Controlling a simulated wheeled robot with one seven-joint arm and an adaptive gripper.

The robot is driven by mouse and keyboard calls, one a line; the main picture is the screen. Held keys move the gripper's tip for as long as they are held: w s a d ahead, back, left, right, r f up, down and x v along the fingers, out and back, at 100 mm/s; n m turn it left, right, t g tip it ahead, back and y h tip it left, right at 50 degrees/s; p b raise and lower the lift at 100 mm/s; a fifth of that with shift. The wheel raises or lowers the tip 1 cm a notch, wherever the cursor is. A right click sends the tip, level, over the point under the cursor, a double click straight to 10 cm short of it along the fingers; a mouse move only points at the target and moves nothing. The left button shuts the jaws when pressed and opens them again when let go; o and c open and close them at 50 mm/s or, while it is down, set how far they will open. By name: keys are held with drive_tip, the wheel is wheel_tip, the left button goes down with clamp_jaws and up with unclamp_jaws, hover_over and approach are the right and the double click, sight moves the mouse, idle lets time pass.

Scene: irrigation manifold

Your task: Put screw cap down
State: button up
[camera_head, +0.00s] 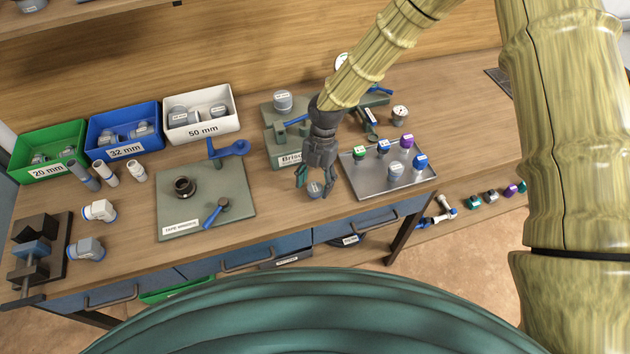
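A grey screw cap (316,189) with a white label shows between the fingertips of my gripper (315,184), near the front edge of the bench and left of the metal tray (366,188). One finger is on each side of the cap. I cannot tell whether the fingers touch it or stand apart from it, nor whether it rests on the bench top. Several other caps stand on the tray: a green cap (360,153), a blue cap (383,147), a purple cap (406,141), another blue-topped cap (420,161) and a grey cap (395,169).
A green-grey mat (235,190) with a black fitting and blue-handled tools lies to the left. Green (48,168), blue (97,147) and white (232,123) bins stand at the back left. A green block (284,136) stands behind my gripper.

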drive_tip(key=b+v, duration=0.5)
drive_tip(key=v, duration=0.7)
drive_tip(key=shift+r, duration=0.1)
idle(0.5)
